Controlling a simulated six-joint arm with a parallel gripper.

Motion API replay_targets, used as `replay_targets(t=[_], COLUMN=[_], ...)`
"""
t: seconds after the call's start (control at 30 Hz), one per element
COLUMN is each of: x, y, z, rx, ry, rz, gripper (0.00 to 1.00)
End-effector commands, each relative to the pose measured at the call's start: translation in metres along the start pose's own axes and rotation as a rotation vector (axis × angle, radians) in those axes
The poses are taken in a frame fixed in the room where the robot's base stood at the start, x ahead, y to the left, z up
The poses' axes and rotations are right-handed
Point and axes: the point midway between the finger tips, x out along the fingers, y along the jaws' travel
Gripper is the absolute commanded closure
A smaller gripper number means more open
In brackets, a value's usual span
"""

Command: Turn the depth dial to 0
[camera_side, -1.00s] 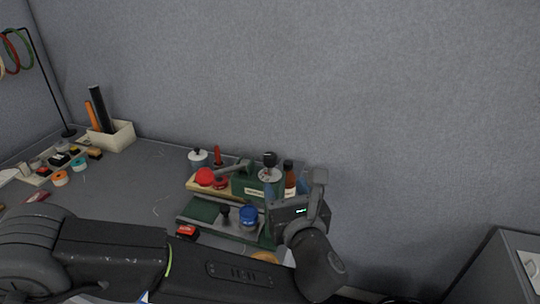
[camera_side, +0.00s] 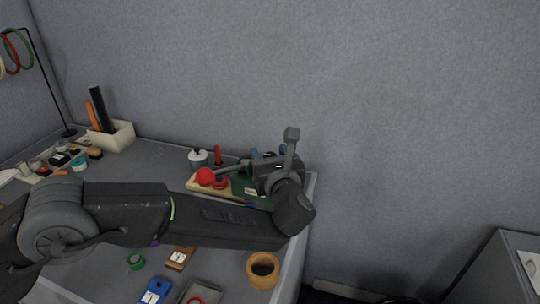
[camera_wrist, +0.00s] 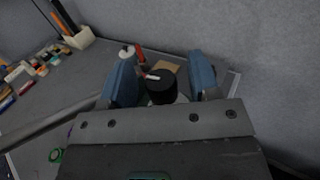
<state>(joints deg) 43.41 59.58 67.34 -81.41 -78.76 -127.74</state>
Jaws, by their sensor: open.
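A black round knob (camera_wrist: 161,88), which looks like the depth dial, shows in the wrist view on a pale disc. My gripper (camera_wrist: 161,73) is open, with one blue finger on each side of the knob. Gaps show between the knob and both fingers. Any numbers or mark on the dial are too small to read. In the side view my gripper and wrist hide the knob. The green machine body (camera_side: 240,187) shows just left of my wrist, with a red ball-ended lever (camera_side: 205,176) at its left.
A jar (camera_side: 197,159) stands behind the lever, and a white bin (camera_side: 112,136) with tubes stands at the back left. A grey wall rises close behind.

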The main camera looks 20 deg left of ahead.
Motion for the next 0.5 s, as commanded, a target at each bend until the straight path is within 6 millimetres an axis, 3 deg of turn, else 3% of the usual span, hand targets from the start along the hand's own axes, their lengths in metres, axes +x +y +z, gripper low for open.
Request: replay_targets(t=[0.07,0.5], x=[-0.0001,-0.0002], y=[0.0000,0.0003], z=[0.0000,0.0001], rx=[0.000,0.000], ry=[0.000,0.000], rz=[0.000,0.001], gripper=[0.48,0.90])
